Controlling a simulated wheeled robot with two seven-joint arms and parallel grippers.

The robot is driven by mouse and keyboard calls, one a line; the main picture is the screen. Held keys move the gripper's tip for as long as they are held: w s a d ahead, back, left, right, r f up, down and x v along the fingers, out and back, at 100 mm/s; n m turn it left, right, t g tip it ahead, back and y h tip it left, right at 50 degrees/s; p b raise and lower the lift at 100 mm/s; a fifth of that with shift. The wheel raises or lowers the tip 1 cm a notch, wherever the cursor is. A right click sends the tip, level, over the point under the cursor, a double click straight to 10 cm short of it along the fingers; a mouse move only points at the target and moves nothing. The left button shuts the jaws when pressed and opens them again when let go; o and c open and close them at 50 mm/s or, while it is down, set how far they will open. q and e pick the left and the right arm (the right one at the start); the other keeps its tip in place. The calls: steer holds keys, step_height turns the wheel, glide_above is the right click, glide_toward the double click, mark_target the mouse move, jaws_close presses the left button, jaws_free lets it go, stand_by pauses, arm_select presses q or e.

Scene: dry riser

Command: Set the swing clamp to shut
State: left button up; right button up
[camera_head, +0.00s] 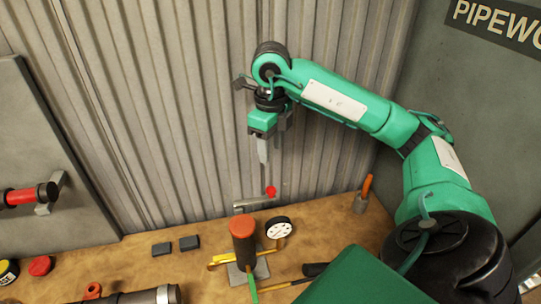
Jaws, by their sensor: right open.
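My right gripper (271,160) hangs fingers down from the green arm, open and with nothing seen between its fingers. A red ball knob (271,190) sits right at the fingertips; I cannot tell if they touch it. A short grey metal bar (255,203) lies just below the knob, roughly level. The knob and bar look like part of the swing clamp, but its body is not clearly seen and I cannot tell its state. My left gripper is not in view.
A red-barrelled fitting (25,196) is on the left panel. Corrugated wall (170,110) stands behind.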

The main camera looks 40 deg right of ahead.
glide_above(271, 189)
step_height(271, 189, down, 5)
steer(key=shift+f, duration=0.2)
step_height(271, 189, down, 7)
steer(key=p, duration=0.2)
steer(key=shift+r+p, duration=0.2)
steer(key=shift+p, duration=0.2)
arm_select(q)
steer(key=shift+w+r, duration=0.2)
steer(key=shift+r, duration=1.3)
arm_select(e)
steer(key=shift+f, duration=0.65)
steer(key=shift+c, duration=0.5)
jaws_close()
